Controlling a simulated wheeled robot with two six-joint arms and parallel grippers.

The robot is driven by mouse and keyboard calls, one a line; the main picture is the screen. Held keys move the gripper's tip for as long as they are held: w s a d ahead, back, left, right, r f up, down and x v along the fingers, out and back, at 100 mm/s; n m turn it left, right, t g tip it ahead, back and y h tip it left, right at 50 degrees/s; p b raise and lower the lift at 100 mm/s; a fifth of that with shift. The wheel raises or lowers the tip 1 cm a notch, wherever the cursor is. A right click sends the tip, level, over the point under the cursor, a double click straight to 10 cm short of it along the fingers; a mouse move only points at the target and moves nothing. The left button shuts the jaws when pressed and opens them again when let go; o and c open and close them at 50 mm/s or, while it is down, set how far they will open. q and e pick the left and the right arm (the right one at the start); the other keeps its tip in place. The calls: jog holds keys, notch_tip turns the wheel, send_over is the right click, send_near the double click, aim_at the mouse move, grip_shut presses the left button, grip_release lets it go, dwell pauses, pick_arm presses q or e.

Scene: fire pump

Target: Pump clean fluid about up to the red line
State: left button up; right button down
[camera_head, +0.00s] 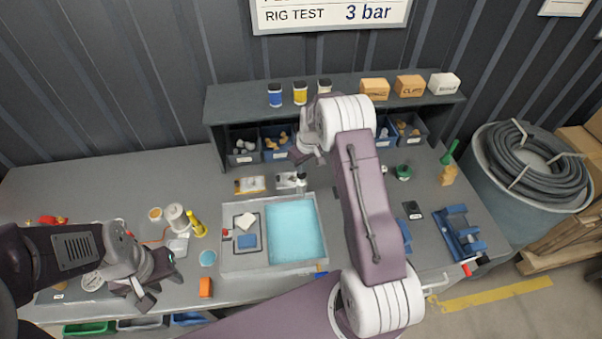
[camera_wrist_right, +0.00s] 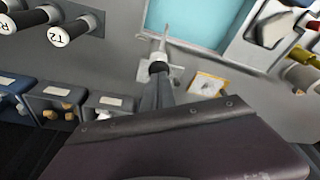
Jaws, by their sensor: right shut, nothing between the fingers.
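The blue tray basin (camera_head: 296,231) of clear blue fluid sits in the middle of the bench; part of it shows at the top of the right wrist view (camera_wrist_right: 200,22). A small metal fitting with a dark top (camera_head: 301,181) stands behind the basin. My right gripper (camera_head: 303,157) is shut and empty above and behind this fitting. In the right wrist view its fingers (camera_wrist_right: 158,78) point toward the fitting; contact cannot be told. My left gripper (camera_head: 158,287) is open and empty over the bench's front left. A round white-faced gauge (camera_head: 92,281) lies beside it. I cannot make out a red line.
A rear shelf (camera_head: 228,100) carries bottles and boxes above bins of small parts. A blue vise-like fixture (camera_head: 458,233) is at right. A hose barrel (camera_head: 530,165) stands beyond.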

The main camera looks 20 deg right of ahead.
jog(key=shift+f, duration=0.1)
jog(key=shift+f+b, duration=1.15)
jog(key=shift+f, duration=0.2)
jog(key=shift+s+r, duration=0.1)
jog(key=shift+r, duration=0.1)
jog(key=shift+r+p, duration=1.05)
jog(key=shift+r, duration=0.2)
